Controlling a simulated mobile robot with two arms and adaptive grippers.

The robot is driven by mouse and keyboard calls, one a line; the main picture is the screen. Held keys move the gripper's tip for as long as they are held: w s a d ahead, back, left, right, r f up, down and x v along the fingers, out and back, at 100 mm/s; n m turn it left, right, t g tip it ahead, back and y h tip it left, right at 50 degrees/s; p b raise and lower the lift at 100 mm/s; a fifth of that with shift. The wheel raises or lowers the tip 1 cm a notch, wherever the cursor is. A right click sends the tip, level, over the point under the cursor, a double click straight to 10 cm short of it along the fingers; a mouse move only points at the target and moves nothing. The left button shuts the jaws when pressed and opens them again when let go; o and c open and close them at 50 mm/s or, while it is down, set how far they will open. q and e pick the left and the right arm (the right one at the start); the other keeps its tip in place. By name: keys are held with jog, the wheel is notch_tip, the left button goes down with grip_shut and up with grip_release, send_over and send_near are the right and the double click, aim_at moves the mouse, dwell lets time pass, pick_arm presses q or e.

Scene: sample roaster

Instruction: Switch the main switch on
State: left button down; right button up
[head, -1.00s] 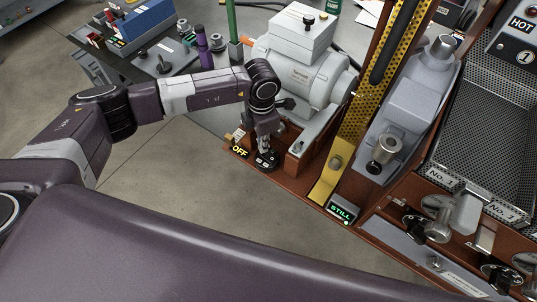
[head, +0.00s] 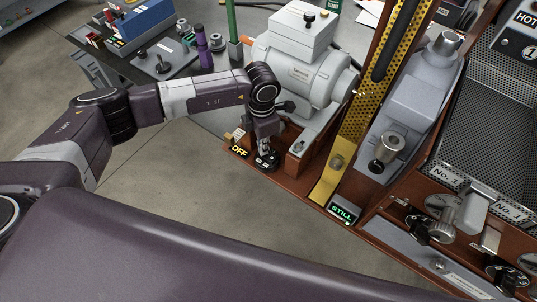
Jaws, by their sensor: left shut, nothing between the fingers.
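The main switch (head: 265,164) is a small dark round unit at the front left corner of the brown machine base, beside a black sign (head: 239,151) that reads OFF. My left gripper (head: 265,151) is shut and empty, pointing down right over the switch. It hides much of the switch, and I cannot tell whether the fingertips touch it. My right gripper is not in view.
A grey motor (head: 302,70) stands just behind the switch. A yellow perforated belt guard (head: 375,90) rises to its right, with a STILL sign (head: 342,213) at its foot. A grey bench (head: 180,65) with tools lies behind my left arm. Floor is open in front.

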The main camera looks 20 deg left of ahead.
pick_arm(q)
jog(key=shift+r+p, duration=2.1)
jog(key=shift+r, duration=1.35)
